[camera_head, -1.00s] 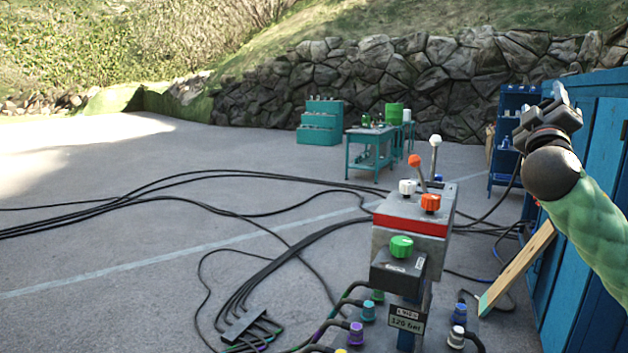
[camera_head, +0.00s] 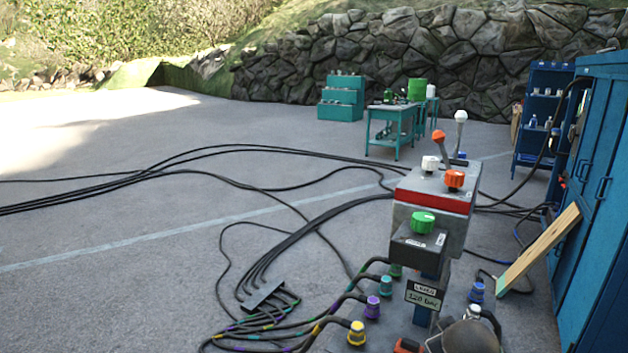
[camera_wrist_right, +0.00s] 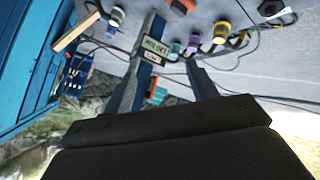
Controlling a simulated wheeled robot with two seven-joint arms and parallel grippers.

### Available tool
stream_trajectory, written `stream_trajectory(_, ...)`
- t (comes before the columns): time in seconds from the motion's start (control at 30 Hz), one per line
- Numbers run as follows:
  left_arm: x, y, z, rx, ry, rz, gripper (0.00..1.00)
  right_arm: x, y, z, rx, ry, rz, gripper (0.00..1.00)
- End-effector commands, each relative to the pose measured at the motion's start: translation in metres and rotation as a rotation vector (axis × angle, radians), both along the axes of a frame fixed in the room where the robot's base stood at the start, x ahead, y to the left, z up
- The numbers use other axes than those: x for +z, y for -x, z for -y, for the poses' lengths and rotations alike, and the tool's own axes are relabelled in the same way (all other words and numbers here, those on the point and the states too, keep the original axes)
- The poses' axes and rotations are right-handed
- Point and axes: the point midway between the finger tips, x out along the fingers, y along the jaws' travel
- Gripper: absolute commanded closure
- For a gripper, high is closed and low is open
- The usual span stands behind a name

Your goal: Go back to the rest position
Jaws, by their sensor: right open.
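My right gripper (camera_wrist_right: 163,62) shows in the right wrist view as two dark, spread fingers above its black body. Nothing is held between them. Beyond the fingers the label plate (camera_wrist_right: 152,48) of the control stand appears upside down. In the head view only a rounded grey-brown part of my right arm (camera_head: 470,337) shows at the bottom edge, in front of the stand's base; the fingers are hidden there. My left gripper is in neither view.
The control stand (camera_head: 432,202) has a green knob, orange knob and levers. Coloured plugs and cables (camera_head: 262,293) surround its base. A wooden plank (camera_head: 540,250) leans at the blue cabinet (camera_head: 600,200) on the right. Open pavement (camera_head: 120,290) lies left, crossed by cables.

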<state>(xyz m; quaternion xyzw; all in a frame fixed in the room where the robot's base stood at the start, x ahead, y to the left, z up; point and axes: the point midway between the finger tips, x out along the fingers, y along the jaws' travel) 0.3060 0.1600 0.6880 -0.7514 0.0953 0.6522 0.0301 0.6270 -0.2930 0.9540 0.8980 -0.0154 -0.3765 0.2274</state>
Motion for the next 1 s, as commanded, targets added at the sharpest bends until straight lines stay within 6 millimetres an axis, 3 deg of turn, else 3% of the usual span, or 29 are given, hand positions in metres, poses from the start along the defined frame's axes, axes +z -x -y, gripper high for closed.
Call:
stream_trajectory(0.1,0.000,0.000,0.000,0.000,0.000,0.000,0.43,-0.043,0.031,-0.025,0.018,-0.072,-0.078,0.42)
stream_trajectory(0.5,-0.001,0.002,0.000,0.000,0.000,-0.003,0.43,-0.156,0.140,-0.087,0.002,-0.255,-0.319,0.42)
stream_trajectory(0.8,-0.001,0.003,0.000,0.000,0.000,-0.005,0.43,-0.224,0.236,-0.122,-0.044,-0.360,-0.511,0.42)
stream_trajectory(1.0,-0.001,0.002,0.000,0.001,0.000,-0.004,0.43,-0.253,0.293,-0.133,-0.072,-0.392,-0.616,0.42)
